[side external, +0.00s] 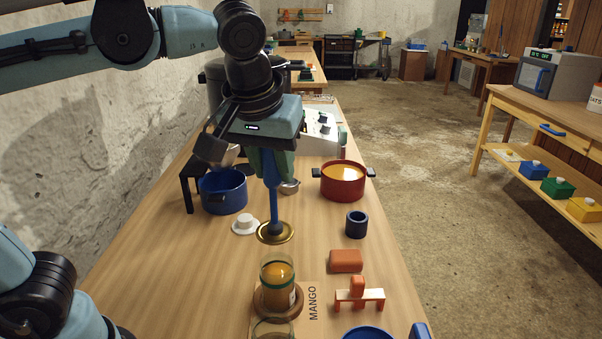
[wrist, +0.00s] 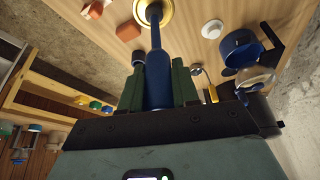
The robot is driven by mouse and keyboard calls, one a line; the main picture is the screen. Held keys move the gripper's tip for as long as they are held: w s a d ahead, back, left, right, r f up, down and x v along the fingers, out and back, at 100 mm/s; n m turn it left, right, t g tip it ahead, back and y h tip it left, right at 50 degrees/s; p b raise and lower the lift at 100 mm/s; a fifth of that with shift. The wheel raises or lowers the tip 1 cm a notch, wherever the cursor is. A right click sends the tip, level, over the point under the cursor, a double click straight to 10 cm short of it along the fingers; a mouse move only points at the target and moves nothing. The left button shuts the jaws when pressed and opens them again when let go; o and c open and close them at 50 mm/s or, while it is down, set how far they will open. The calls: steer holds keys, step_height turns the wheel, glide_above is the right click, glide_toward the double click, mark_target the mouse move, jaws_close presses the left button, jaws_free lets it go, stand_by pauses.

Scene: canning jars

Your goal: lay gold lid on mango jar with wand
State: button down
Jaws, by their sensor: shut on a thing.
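My gripper (side external: 271,165) is shut on the blue wand (side external: 274,203), which hangs upright with its tip down. The wand also shows between the green fingers in the wrist view (wrist: 155,65). The gold lid (side external: 262,234) is at the wand's tip, lying flat; its rim also shows in the wrist view (wrist: 167,14). I cannot tell its exact height above the table. The mango jar (side external: 274,273), open glass with orange contents, stands upright on a round wooden base beside the MANGO label (side external: 312,303). In the side view it is just below the lid, apart from it.
A blue pot (side external: 223,193) stands left and a red pot (side external: 343,182) with orange contents right. A white knobbed disc (side external: 245,225), dark blue cup (side external: 356,225), orange block (side external: 346,261) and orange stand (side external: 360,297) lie around. Another glass jar (side external: 272,329) is at the front edge.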

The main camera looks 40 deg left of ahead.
mark_target(271, 189)
steer(key=shift+f, duration=3.4)
stand_by(0.3)
steer(key=shift+r, duration=0.15)
steer(key=shift+r, duration=3.85)
steer(key=w+a+f+m+h, duration=0.1)
steer(key=a+f+m+h, duration=0.1)
steer(key=a+f+m, duration=0.3)
step_height(271, 189, down, 5)
steer(key=shift+w+a+r, duration=0.2)
steer(key=shift+w+a, duration=0.1)
steer(key=shift+a, duration=0.95)
